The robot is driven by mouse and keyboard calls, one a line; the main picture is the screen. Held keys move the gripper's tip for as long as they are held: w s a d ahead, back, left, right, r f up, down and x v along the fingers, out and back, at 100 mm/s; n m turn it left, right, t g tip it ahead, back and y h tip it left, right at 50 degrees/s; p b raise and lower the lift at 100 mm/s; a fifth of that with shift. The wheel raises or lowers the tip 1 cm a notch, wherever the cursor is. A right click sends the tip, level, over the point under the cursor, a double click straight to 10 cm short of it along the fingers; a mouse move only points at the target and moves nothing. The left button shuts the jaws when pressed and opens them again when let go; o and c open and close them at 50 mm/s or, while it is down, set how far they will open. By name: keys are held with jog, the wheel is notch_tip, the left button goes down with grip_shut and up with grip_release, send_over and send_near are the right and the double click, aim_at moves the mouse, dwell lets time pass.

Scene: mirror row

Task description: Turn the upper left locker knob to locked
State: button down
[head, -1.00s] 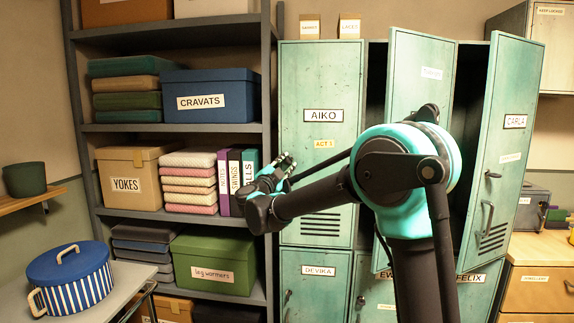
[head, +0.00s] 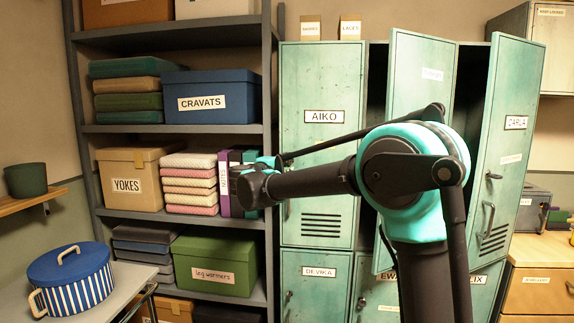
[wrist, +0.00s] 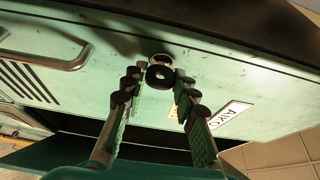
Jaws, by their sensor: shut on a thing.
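The upper left locker, labelled AIKO (head: 318,78), has its teal door shut. In the wrist view its dark round knob (wrist: 160,76) sits on the door face (wrist: 110,50), beside the AIKO label. My gripper (wrist: 158,86) has its fingers on either side of the knob and is shut on it. The angle of the knob's pointer is too dark to read. In the head view the knob and my fingers are hidden by my arm.
A curved door handle (wrist: 45,58) lies left of the knob in the wrist view. The two upper locker doors to the right (head: 420,90) (head: 508,150) stand ajar. A shelf with a blue CRAVATS box (head: 215,90) stands left of the lockers.

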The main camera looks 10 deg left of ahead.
dwell(0.5)
jog(key=c, duration=1.2)
grip_release()
jog(key=v, duration=1.2)
